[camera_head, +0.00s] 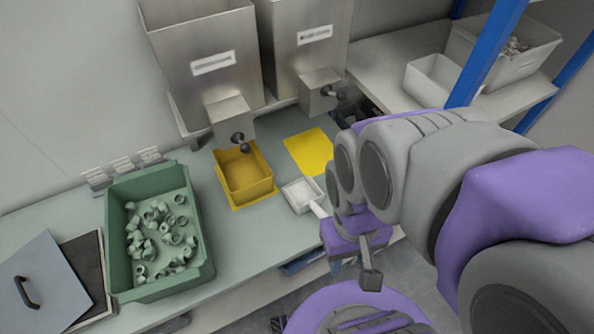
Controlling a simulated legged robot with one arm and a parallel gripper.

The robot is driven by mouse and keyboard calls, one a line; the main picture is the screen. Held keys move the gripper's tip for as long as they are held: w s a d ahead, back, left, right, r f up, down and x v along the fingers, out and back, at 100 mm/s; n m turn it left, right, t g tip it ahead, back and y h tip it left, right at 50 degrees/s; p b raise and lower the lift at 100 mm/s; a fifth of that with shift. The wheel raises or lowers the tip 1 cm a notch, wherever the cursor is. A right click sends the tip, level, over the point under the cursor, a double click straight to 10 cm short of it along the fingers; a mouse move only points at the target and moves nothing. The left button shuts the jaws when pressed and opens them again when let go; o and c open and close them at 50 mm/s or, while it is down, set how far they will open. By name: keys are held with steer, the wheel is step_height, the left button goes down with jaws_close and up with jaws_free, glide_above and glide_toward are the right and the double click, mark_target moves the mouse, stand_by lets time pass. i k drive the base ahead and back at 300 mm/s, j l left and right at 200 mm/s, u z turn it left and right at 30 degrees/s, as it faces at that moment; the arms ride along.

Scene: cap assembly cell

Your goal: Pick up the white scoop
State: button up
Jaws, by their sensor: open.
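The white scoop (299,193) lies on the grey-green worktop, right of the yellow bin. Its square pan faces up and its handle points down and right, towards the bench's front edge. My gripper (371,279) is in front of the bench edge, to the lower right of the scoop and apart from its pan. One finger shows clearly, pointing down; the other is mostly hidden by my arm. The gripper is open and no object shows in it. The end of the scoop's handle comes close to my purple wrist in the picture; its exact end is hard to make out.
A yellow bin (262,188) stands left of the scoop, with a yellow mat (309,152) behind. A green crate (113,235) holds several pipe fittings. Two metal hoppers (205,65) with dispensers overhang the back. A blue post (484,55) stands at the right. A lidded black tray lies far left.

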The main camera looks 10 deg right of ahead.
mark_target(303, 195)
steer(key=u, duration=1.45)
steer(key=i+j+z, duration=0.1)
steer(key=j+z, duration=0.25)
steer(key=z, duration=0.15)
steer(key=j+z, duration=0.35)
steer(key=z, duration=0.15)
steer(key=j+z, duration=0.5)
steer(key=l+z, duration=0.1)
steer(key=z, duration=0.6)
steer(key=j+z, duration=0.3)
steer(key=k+j+z, duration=0.25)
steer(key=i, duration=0.1)
